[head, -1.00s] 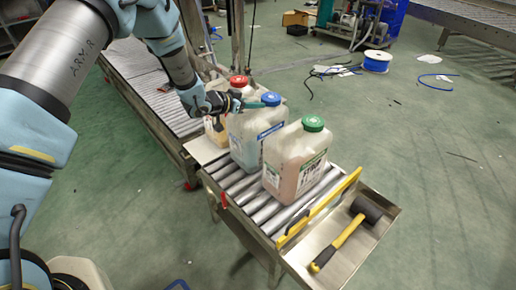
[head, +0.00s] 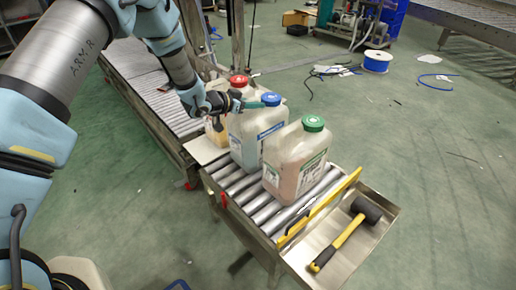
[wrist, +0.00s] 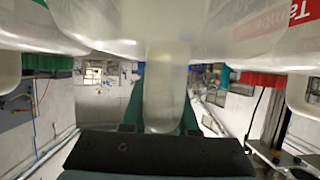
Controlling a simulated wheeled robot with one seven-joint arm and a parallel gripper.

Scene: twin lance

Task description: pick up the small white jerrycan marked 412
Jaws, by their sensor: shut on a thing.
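Three translucent whitish jerrycans stand in a row on a short roller conveyor (head: 235,182). One has a red cap (head: 239,81), the middle one a blue cap (head: 271,99), and the front one a green cap (head: 313,123). No number 412 is legible on any label. My gripper (head: 250,104) is at the top of the blue-capped jerrycan (head: 245,143). In the wrist view its teal fingers (wrist: 160,100) are shut on that can's pale handle (wrist: 168,75), one on each side. I cannot tell whether the can is lifted. The red-capped can (head: 215,134) is partly hidden behind my gripper.
A yellow bar (head: 318,208) crosses the conveyor's front end. Beyond it a metal tray (head: 318,257) holds a black-headed mallet (head: 345,240) with a yellow handle. The green-capped can (head: 290,165) stands close to the blue-capped one. Floor to the right is mostly clear.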

